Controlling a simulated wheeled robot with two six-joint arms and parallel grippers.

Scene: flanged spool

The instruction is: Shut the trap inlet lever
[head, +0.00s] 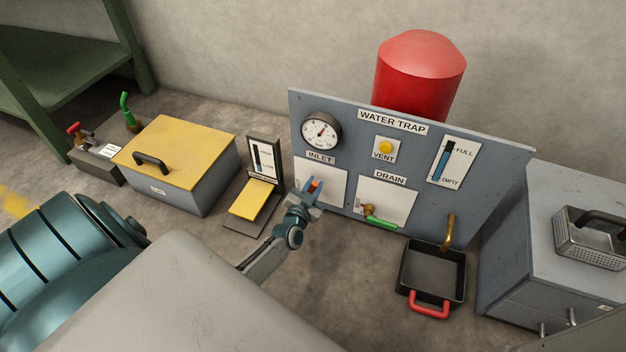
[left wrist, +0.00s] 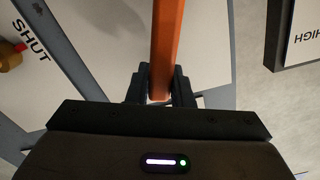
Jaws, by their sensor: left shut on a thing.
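The orange inlet lever (left wrist: 167,45) runs up from between my left gripper's fingers in the left wrist view. In the head view only a small orange part (head: 315,184) shows, in front of the white plate under the INLET label (head: 320,157). My left gripper (head: 310,191) is shut on the lever; its fingers also show in the left wrist view (left wrist: 160,88). A SHUT label (left wrist: 30,41) lies left of the lever there. The lever's pivot is hidden in the head view. My right gripper is not in view.
The WATER TRAP panel (head: 345,115) carries a gauge (head: 321,130), a yellow vent button (head: 386,147) and a green drain lever (head: 382,223). A black pan (head: 405,275) stands below the brass spout (head: 449,232). A yellow-topped box (head: 190,150) and a yellow pedal (head: 252,200) stand left.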

